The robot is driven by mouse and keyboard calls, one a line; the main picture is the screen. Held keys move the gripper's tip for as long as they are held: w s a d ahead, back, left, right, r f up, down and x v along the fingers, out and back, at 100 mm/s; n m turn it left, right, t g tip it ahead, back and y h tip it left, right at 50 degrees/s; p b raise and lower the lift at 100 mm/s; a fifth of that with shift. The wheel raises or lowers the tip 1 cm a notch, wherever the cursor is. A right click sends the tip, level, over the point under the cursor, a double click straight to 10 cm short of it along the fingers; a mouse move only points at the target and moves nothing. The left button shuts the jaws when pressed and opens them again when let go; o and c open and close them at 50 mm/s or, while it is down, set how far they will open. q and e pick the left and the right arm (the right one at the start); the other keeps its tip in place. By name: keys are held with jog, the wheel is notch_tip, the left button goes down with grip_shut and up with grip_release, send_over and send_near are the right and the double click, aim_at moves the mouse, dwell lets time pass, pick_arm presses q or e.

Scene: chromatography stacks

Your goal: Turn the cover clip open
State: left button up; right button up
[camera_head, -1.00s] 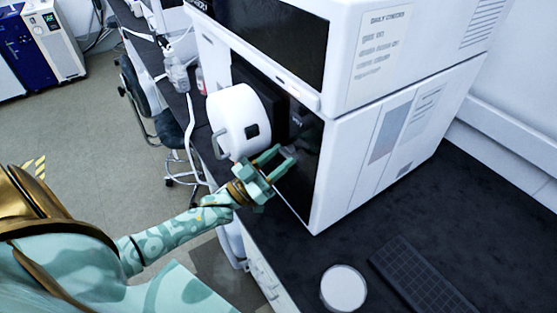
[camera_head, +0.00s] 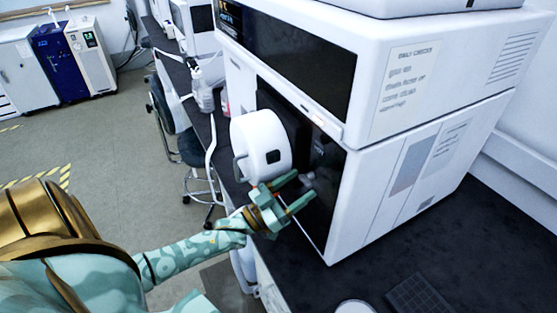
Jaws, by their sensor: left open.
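A small pale grey knob-like part (camera_head: 308,177), which may be the cover clip, shows on the dark front panel (camera_head: 325,172) of the white instrument. It is small and its turn position is not clear. A white round housing (camera_head: 262,146) with a handle sticks out of the instrument front, left of this part. My left gripper (camera_head: 304,184) is open, with its two green fingers pointing at the panel and the small part between or just beyond their tips. I cannot tell whether they touch it. My right gripper is not in view.
The white instrument (camera_head: 400,160) stands on a black bench (camera_head: 450,245). A white round object (camera_head: 355,306) and a dark keyboard (camera_head: 418,296) lie near the front. A stool (camera_head: 197,150) and bottles (camera_head: 203,95) are behind. Open floor (camera_head: 110,130) lies to the left.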

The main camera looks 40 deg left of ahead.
pick_arm(q)
jog(key=b+v, duration=0.1)
jog(key=v, duration=1.5)
jog(key=shift+b, duration=0.35)
jog(key=shift+w, duration=0.1)
